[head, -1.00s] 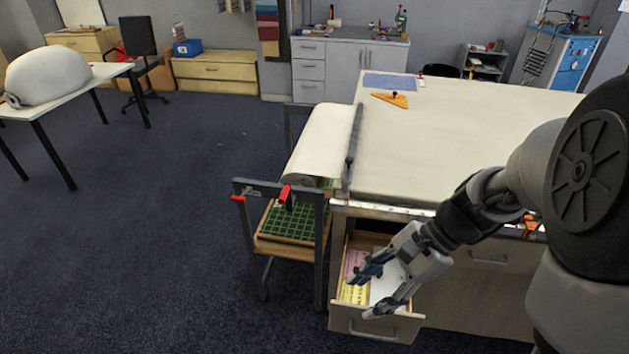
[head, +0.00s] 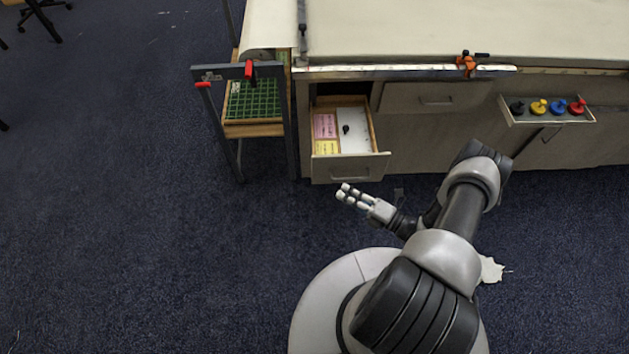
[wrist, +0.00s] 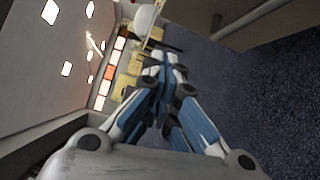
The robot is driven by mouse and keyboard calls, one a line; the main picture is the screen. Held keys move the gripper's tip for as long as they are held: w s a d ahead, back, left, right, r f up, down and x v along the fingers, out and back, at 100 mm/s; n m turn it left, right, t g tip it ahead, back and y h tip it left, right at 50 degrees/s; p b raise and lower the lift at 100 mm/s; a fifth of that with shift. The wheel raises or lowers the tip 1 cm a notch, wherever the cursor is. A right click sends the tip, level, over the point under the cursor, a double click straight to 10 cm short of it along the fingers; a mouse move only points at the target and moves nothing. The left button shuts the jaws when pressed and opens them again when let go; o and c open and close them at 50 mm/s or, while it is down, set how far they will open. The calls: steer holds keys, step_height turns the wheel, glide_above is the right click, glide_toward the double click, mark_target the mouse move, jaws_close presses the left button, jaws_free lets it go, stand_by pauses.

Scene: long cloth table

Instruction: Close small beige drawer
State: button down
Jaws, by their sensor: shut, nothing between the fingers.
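The small beige drawer (head: 350,168) stands pulled out of the left end of the long table's front. Inside it lie pink and yellow cards and a white sheet with a small dark object on it. My gripper (head: 343,191) is just in front of the drawer face in the picture, empty, with its fingers together and pointing left. Whether it touches the face cannot be told. In the wrist view my gripper's fingers (wrist: 168,68) show close together, with nothing held between them; the drawer is not clearly seen there.
A grey frame with red handles (head: 248,70) and a green grid tray (head: 253,100) stand left of the drawer. A closed drawer (head: 436,98) is to its right. A pulled-out shelf (head: 513,113) farther right holds several coloured knobs.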

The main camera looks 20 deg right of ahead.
step_height(320, 180, down, 3)
steer(key=s+a+m+t+h, duration=0.1)
steer(key=s+m+t+h, duration=0.1)
steer(key=m, duration=0.1)
steer(key=b, duration=0.2)
glide_above(321, 176)
steer(key=s+a, duration=0.1)
steer(key=s, duration=0.3)
steer(key=shift+w+a+f, duration=0.1)
steer(key=shift+a+f, duration=0.1)
steer(key=shift+f, duration=0.05)
